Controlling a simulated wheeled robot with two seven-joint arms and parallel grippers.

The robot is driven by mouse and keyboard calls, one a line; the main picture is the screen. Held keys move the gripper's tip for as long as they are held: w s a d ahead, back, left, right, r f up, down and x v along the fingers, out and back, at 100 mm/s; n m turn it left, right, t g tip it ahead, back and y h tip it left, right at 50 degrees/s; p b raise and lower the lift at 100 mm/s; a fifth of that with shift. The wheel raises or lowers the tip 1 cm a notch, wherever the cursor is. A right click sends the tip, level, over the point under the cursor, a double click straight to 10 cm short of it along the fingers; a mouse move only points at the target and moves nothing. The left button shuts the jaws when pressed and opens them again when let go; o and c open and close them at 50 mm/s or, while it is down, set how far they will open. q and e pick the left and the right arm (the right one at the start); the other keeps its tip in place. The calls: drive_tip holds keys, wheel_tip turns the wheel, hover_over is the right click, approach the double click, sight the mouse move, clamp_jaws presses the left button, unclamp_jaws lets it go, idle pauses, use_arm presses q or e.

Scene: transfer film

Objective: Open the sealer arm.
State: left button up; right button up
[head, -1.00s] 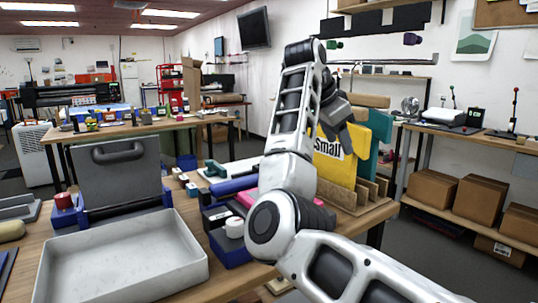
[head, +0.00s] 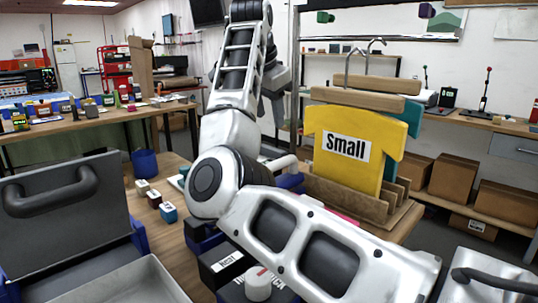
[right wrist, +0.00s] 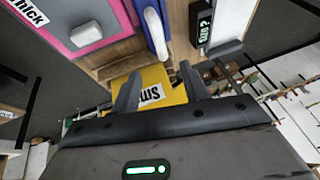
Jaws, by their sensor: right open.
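What looks like the sealer is a blue body (head: 291,181) with a pale bar (head: 283,162), mostly hidden behind my right arm in the head view. A white rounded bar (right wrist: 155,32) beside a blue strip shows at the top of the right wrist view; I cannot tell for sure that it is the sealer arm. My right gripper (right wrist: 160,70) is open and empty, with the yellow shirt between its fingers in the picture. In the head view the gripper (head: 275,88) is raised, partly hidden by my forearm. My left gripper is not in view.
A yellow "Small" shirt (head: 350,150) stands in a wooden rack (head: 345,203) right of my arm. A grey panel with a black handle (head: 50,190) and a pale tray (head: 130,285) stand at left. Black labelled boxes (head: 222,265) sit below my elbow. Shelves with cardboard boxes (head: 450,185) stand behind.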

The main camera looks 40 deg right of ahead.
sight(278, 160)
drive_tip(key=p+x, duration=0.1)
drive_tip(key=x, duration=1.3)
drive_tip(key=shift+s+f, duration=0.15)
drive_tip(key=shift+f, duration=0.1)
clamp_jaws()
drive_tip(key=shift+r, duration=0.1)
